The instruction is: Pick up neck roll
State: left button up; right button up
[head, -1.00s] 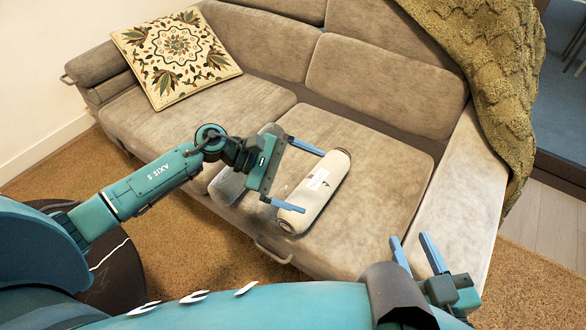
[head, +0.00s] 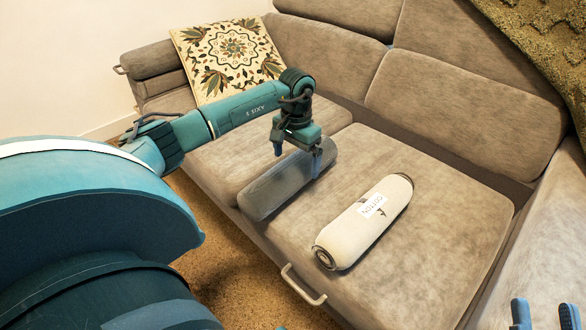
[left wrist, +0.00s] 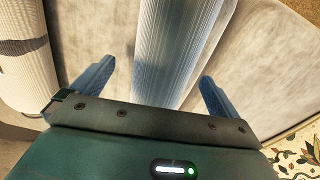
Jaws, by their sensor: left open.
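A grey neck roll (head: 275,190) lies on the sofa seat across the gap between the cushions. A cream neck roll (head: 348,238) with a white label lies to its right on the right seat cushion. My left gripper (head: 298,157) is open at the far end of the grey roll, fingers pointing down. In the left wrist view the grey roll (left wrist: 170,50) lies between the two spread fingers, and the cream roll (left wrist: 30,65) is at the left edge. I cannot tell whether the fingers touch the grey roll. My right gripper (head: 545,314) is at the lower right corner, fingers apart and empty.
The brown sofa (head: 430,190) has backrests behind the rolls and a metal handle (head: 303,287) at its front. A patterned cushion (head: 230,58) lies at the back left. A green knitted throw (head: 550,45) hangs at the upper right. The seat right of the cream roll is clear.

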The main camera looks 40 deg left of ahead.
pick_arm(q)
jog(key=f, duration=0.1)
jog(key=f+b, duration=0.1)
jog(key=f, duration=0.1)
jog(key=s+f+b, duration=0.1)
jog(key=f, duration=0.1)
jog(key=shift+a, duration=0.25)
jog(key=shift+f+b, duration=0.45)
jog(key=shift+f, duration=0.15)
pick_arm(e)
jog(key=r+n+y, duration=0.1)
jog(key=r+n+t+y, duration=0.1)
jog(key=r+n+y, duration=0.1)
jog(key=r, duration=0.1)
jog(key=shift+w+d, duration=0.25)
jog(key=shift+w, duration=0.1)
pick_arm(q)
jog(key=shift+c, duration=0.2)
jog(key=shift+w+r, duration=0.1)
jog(key=c, duration=1.1)
